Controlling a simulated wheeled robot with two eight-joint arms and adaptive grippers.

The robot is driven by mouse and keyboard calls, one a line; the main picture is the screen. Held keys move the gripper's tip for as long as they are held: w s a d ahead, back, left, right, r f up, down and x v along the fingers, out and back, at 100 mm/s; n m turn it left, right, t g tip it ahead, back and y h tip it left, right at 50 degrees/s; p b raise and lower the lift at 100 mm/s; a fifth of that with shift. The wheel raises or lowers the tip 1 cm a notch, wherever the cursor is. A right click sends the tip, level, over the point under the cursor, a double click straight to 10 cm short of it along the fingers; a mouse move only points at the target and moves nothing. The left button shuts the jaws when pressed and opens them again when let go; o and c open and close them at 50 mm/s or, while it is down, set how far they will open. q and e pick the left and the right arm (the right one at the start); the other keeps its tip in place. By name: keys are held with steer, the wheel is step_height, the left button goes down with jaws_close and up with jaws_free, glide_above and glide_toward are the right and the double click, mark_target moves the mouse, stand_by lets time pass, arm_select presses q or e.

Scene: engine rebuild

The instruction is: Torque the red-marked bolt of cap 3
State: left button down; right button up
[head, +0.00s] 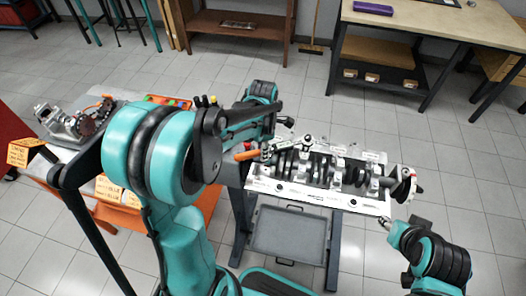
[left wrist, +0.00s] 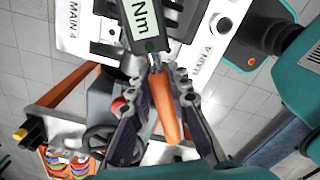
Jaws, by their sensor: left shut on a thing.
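The engine block (head: 325,197) with its crankshaft lies on a stand at centre right in the head view. A torque wrench with an orange handle (head: 247,155) lies across the left end of the block. My left gripper (head: 238,147) is over that handle. Labels on the block there read "MAIN 4". I cannot make out cap 3 or its red mark. My right gripper (head: 386,223) is by the block's front right corner, its jaws unclear.
A grey tray (head: 290,232) sits low under the block. An orange cart (head: 120,215) with parts and yellow tags stands at the left. A workbench (head: 440,28) stands at the back right. Open tiled floor lies between.

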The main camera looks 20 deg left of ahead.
arm_select(q)
steer(key=shift+w+a+m, duration=0.95)
steer(key=shift+w+m, duration=0.05)
steer(key=shift+w, duration=0.2)
stand_by(3.1)
steer(key=shift+w+a+m, duration=0.25)
steer(key=shift+w+m, duration=0.2)
steer(key=shift+w, duration=0.1)
steer(key=shift+w+a+m, duration=0.25)
steer(key=shift+w+m, duration=0.2)
steer(key=shift+w, duration=0.05)
stand_by(2.7)
